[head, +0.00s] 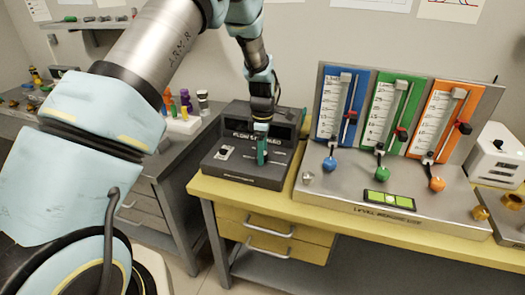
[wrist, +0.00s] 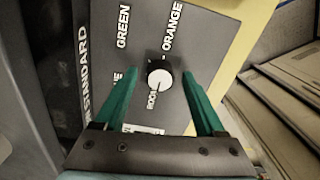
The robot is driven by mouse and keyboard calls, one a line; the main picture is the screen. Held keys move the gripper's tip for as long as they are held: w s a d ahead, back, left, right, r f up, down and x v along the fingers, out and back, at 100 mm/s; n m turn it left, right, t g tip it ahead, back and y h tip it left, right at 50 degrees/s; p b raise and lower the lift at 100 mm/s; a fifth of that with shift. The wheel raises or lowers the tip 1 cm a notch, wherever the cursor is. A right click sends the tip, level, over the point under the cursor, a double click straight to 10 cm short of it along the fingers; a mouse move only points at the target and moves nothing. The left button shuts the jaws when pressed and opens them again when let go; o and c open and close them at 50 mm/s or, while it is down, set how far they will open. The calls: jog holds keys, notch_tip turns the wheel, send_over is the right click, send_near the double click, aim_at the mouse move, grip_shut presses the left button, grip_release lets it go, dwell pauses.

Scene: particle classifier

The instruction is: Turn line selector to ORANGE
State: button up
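The line selector is a round black knob with a light cap (wrist: 159,75) on a dark panel. The words GREEN (wrist: 123,27) and ORANGE (wrist: 172,27) are printed beside it. Another label at the left is mostly hidden behind a finger. I cannot tell which mark the knob points to. My gripper (wrist: 159,76) is open, with one teal finger on each side of the knob and a gap to both. In the head view my gripper (head: 262,155) points down over the dark control box (head: 243,172), and the knob is hidden there.
The box stands on a yellow-topped bench (head: 207,187). To its right is a station with blue (head: 341,105), green (head: 391,112) and orange (head: 444,120) panels, levers and coloured balls. A grey bench with bottles is at the left.

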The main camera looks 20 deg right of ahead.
grip_shut()
dwell(0.4)
